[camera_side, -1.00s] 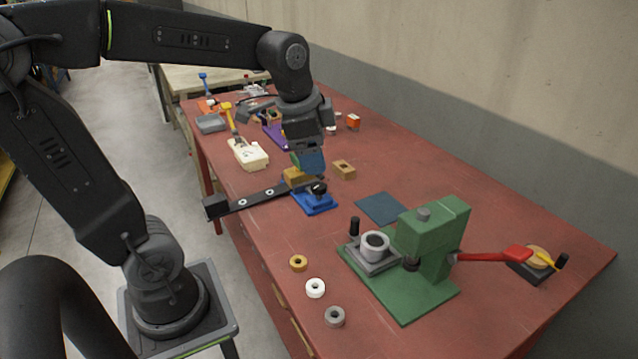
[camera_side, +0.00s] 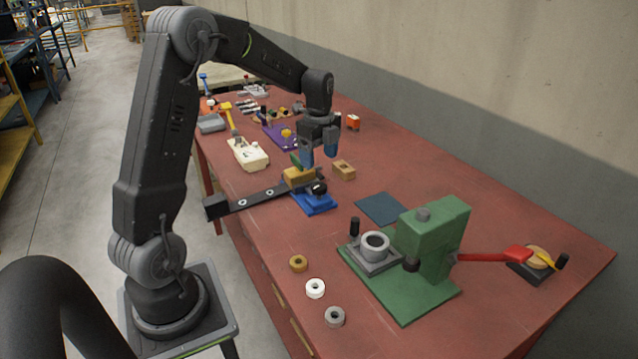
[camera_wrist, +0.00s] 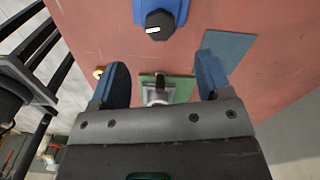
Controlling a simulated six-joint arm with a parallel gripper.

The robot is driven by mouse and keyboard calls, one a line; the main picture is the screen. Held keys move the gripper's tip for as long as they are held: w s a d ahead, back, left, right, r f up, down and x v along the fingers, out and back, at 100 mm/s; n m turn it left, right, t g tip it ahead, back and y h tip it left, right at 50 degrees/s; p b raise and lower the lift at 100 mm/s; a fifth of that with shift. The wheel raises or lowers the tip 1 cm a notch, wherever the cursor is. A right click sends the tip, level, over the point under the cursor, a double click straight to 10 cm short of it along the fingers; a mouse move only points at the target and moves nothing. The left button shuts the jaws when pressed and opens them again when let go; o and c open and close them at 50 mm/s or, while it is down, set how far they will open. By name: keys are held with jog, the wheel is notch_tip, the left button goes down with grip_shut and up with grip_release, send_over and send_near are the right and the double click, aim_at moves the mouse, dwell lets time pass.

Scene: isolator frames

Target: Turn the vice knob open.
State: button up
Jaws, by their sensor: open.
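The vice is a low blue block (camera_side: 314,203) on the red bench in the side view, with a dark round knob (camera_side: 319,187) on it. In the wrist view the blue base (camera_wrist: 176,8) is at the top edge, with the black knob (camera_wrist: 160,24) and a white mark on it. My gripper (camera_side: 319,154) hangs above and behind the knob in the side view, apart from it. Its blue fingers are spread wide with nothing between them, as the wrist view also shows (camera_wrist: 161,66). The knob lies beyond the fingertips in the wrist view.
A black bar (camera_side: 255,199) reaches left from the vice past the bench edge. A tan block (camera_side: 299,177) and a drilled block (camera_side: 344,170) are close by. A green press (camera_side: 433,240) stands at front right. A dark blue mat (camera_side: 380,208) lies flat between.

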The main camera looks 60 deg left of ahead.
aim_at(319, 185)
notch_tip(319, 185, down, 8)
jog(key=shift+f, duration=0.2)
jog(key=c, duration=0.9)
